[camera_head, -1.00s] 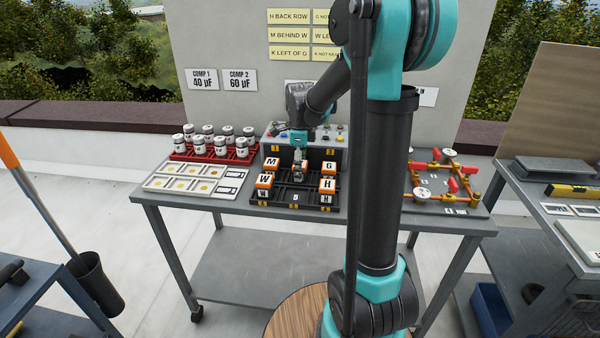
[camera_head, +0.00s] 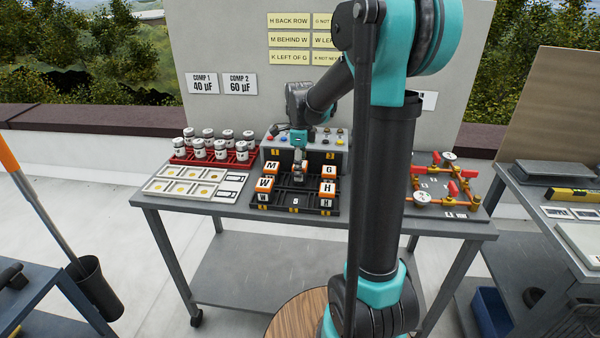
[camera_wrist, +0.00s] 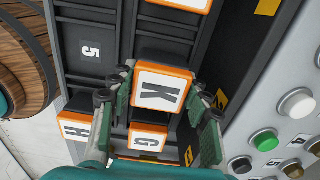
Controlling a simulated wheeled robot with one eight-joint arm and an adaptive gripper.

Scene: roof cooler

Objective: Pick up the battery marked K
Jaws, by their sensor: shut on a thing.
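The battery marked K (camera_wrist: 161,91) is an orange-edged block with a white top. In the wrist view it sits between the two fingers of my gripper (camera_wrist: 163,96), which is shut on it. In the head view my gripper (camera_head: 299,166) is low at the back middle of the black battery rack (camera_head: 295,200). There the K is hidden or too small to read. I cannot tell whether the battery is clear of the rack floor.
Batteries M (camera_head: 271,167) and W (camera_head: 264,184) stand left of the gripper; G (camera_head: 329,171) and H (camera_head: 327,187) stand right. A control box with buttons (camera_wrist: 265,140) is close behind. Red-racked canisters (camera_head: 220,150) are left, red-handled valves (camera_head: 452,180) right.

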